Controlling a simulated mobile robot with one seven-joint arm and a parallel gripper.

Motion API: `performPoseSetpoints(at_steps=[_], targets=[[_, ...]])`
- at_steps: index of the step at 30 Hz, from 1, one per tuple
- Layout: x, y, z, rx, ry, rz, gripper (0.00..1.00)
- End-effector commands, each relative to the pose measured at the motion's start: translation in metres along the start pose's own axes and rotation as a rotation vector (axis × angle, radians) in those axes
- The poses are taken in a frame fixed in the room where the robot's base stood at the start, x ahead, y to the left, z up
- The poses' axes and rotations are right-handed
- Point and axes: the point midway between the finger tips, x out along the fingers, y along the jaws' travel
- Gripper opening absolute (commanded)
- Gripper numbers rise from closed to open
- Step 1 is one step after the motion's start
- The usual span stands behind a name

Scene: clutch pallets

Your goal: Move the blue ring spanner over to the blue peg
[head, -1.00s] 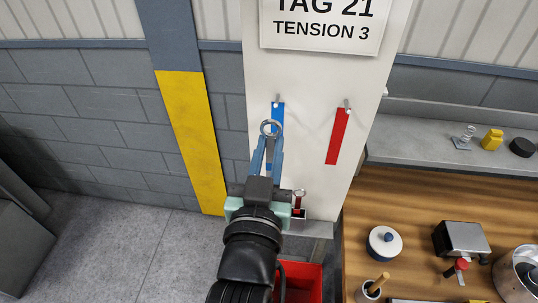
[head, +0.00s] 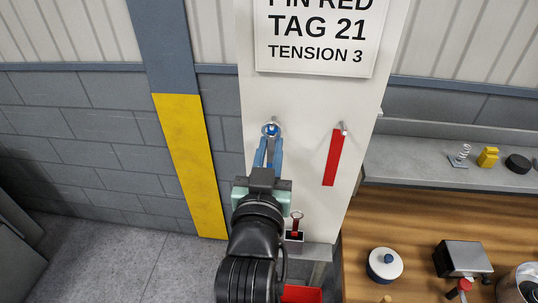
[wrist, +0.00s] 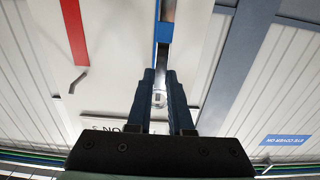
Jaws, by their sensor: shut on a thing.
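My gripper (head: 268,152) is shut on the blue ring spanner and holds it upright in front of the white panel. The spanner's ring (head: 271,129) stands above the fingertips, and its shank is mostly hidden by the fingers. The blue peg (head: 274,120) sticks out of the panel at the top of the blue strip, right at the ring. In the head view ring and peg overlap; I cannot tell whether the ring is around the peg or just in front of it. In the wrist view the blue strip (wrist: 163,32) shows beyond the fingers (wrist: 160,85).
A second peg (head: 343,128) with a red strip (head: 333,158) is to the right. A red-marked spanner (head: 296,221) stands in a holder low on the panel. A red bin (head: 300,294) is below. A wooden bench (head: 405,225) with several items is at the right.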

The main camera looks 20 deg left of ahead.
Motion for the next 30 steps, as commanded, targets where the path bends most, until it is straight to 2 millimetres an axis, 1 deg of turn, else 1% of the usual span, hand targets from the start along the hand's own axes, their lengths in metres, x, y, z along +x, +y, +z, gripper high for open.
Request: performPoseSetpoints(at_steps=[6, 9, 14, 30], targets=[[0.013, 0.000, -0.001, 0.001, 0.003, 0.000, 0.00], [0.018, 0.000, 0.004, 0.001, 0.001, 0.000, 0.00], [0.023, 0.000, 0.007, 0.001, 0.002, 0.000, 0.00], [0.026, 0.000, 0.009, 0.000, 0.002, 0.000, 0.00]])
